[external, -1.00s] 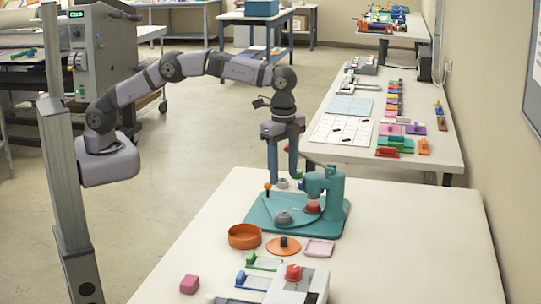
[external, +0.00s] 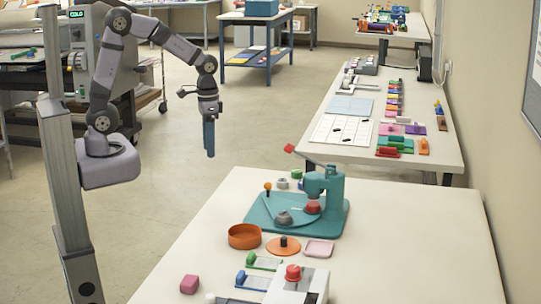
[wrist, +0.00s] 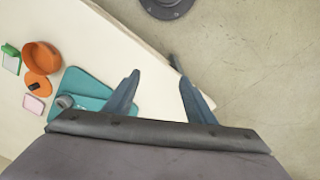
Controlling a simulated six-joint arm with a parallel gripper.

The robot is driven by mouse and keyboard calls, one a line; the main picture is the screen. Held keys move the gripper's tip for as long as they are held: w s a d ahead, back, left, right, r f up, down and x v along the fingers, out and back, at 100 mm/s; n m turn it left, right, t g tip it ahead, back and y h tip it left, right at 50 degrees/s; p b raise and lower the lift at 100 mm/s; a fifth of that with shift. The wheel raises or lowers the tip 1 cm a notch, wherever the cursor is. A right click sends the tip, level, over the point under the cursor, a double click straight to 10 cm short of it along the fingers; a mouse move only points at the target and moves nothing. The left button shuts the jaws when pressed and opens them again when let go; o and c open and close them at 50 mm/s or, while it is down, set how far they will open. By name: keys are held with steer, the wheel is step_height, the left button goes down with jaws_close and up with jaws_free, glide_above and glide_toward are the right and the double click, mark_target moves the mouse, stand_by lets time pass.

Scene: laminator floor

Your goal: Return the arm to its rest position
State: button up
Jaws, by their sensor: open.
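My arm is folded back toward its base, with the elbow raised at the upper left of the external view. My gripper (external: 209,140) hangs pointing down, left of the white table's far edge and clear of everything on it. In the wrist view my gripper (wrist: 160,90) shows two blue fingers spread apart with nothing between them. Table edge and floor show below the fingers.
A side table (external: 320,152) with coloured parts stands behind. Floor below my gripper is open.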

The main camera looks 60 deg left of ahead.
steer(key=s+a+f+n, duration=0.3)
steer(key=s+a, duration=0.5)
steer(key=s, duration=0.2)
step_height(320, 180, down, 41)
steer(key=b, duration=4.1)
steer(key=shift+d+f, duration=0.2)
steer(key=shift+s+r, duration=0.1)
